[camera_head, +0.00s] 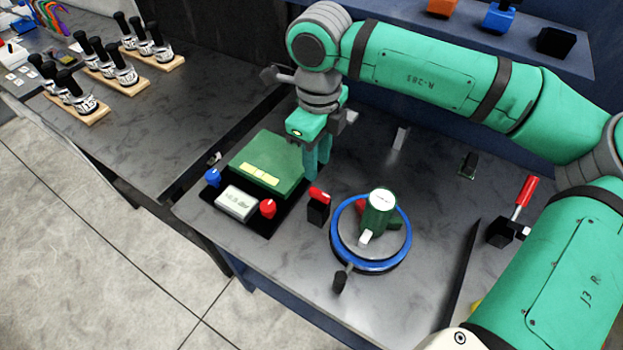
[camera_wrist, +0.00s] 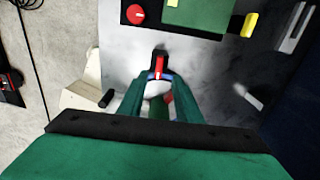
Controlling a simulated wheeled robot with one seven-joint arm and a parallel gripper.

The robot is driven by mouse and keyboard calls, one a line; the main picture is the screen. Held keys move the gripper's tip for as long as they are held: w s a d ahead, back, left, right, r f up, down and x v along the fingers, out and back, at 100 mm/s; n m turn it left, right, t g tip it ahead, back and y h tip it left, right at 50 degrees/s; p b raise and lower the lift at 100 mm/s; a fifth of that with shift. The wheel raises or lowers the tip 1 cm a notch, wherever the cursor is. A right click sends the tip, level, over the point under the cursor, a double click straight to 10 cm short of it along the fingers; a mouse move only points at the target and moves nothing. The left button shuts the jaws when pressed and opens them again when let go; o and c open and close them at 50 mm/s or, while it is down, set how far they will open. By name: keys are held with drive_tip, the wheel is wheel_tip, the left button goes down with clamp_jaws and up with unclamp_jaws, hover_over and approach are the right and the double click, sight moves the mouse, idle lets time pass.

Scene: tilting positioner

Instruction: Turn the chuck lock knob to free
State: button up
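A red knob (camera_head: 319,195) sits on a small black block between the control panel and the round positioner; which knob is the chuck lock is not labelled. The positioner (camera_head: 400,252) has a blue ring, a grey disc and a green cylinder (camera_head: 378,212) with a white top. My gripper (camera_head: 317,168) points down, behind and above the red knob in the head view. In the wrist view my gripper (camera_wrist: 160,78) is open and empty, its fingers apart. The red knob (camera_wrist: 160,64) shows just past the fingertips, in line with their gap; I see no contact.
A black panel with a green box (camera_head: 265,163), a blue knob (camera_head: 213,177), a display and another red knob (camera_head: 267,207) stands left of the positioner. A black-tipped lever (camera_head: 340,281) sticks out in front. A red-handled clamp (camera_head: 524,192) stands right.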

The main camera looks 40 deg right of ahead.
sight(319, 192)
drive_tip(key=f, duration=0.5)
drive_tip(key=s+f, duration=0.1)
drive_tip(key=f, duration=0.2)
drive_tip(key=shift+d+f, duration=0.1)
drive_tip(key=shift+d, duration=0.1)
drive_tip(key=shift+a+f, duration=0.1)
drive_tip(key=shift+f, duration=0.55)
drive_tip(key=shift+w, duration=0.1)
drive_tip(key=shift+c, duration=0.7)
clamp_jaws()
